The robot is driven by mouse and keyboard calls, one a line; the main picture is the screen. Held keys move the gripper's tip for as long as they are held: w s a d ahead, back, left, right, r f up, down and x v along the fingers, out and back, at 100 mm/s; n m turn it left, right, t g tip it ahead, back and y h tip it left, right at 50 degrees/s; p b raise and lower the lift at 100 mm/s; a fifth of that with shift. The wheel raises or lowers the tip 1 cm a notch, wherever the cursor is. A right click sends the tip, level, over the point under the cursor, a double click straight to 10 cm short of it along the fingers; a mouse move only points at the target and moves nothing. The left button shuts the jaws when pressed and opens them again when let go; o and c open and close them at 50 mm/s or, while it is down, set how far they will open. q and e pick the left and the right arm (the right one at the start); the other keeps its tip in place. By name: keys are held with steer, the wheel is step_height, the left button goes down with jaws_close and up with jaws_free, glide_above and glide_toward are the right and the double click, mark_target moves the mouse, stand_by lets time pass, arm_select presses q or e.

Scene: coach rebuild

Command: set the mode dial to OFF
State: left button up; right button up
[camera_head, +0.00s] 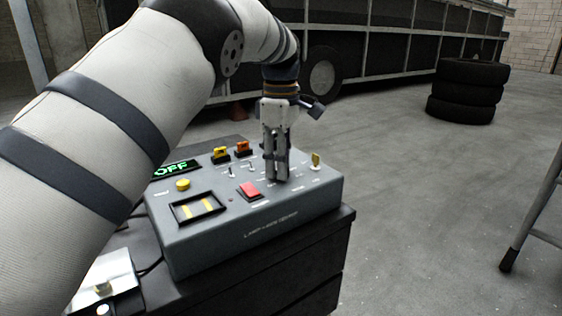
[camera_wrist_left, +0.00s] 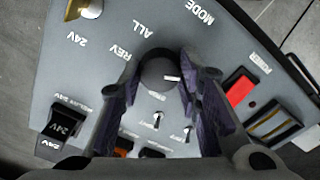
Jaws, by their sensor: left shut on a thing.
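The grey control box (camera_head: 255,225) stands on a dark cabinet. My left gripper (camera_head: 276,178) points down onto the box's top and is closed around the mode dial. In the left wrist view the round black dial (camera_wrist_left: 158,70) sits between the two fingers of my left gripper (camera_wrist_left: 160,88). A white mark on the dial faces right in that view. The labels MODE, ALL, REV and 24V are printed around it; the lettering by the fingers is partly hidden. The box's small display (camera_head: 172,170) reads OFF in green. My right gripper is not in view.
Stacked tyres (camera_head: 467,90) and a ladder leg (camera_head: 530,220) are farther right. The floor between is clear.

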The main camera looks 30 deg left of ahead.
arm_select(q)
steer(key=shift+f+n, duration=0.1)
steer(key=shift+n, duration=0.9)
steer(key=o, duration=1.1)
steer(key=shift+o, duration=0.2)
step_height(320, 180, up, 8)
steer(key=shift+f, duration=0.2)
